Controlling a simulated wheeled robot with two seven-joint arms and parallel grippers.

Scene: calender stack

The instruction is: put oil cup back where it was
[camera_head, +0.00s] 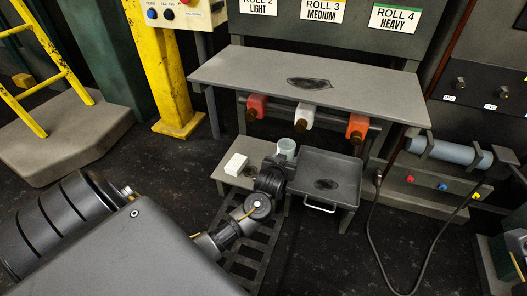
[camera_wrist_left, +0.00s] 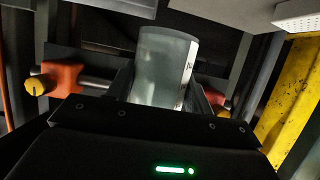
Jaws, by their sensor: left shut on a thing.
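The oil cup (camera_head: 287,147) is a pale, translucent cup. It shows at the end of my left arm, beneath the front edge of the upper grey shelf and above the low bench. My left gripper (camera_head: 279,160) is shut on it. In the left wrist view the cup (camera_wrist_left: 163,68) stands up between the dark fingers, with small marks on its right side. The gripper hides its lower part, so I cannot tell whether it touches the surface below.
A white block (camera_head: 236,164) sits on the low bench (camera_head: 221,177) left of the cup. A grey tray (camera_head: 345,165) with a dark stain stands to the right. Red and white valve blocks (camera_head: 304,116) hang on a bar under the upper shelf (camera_head: 370,98). A yellow post (camera_head: 165,65) stands left.

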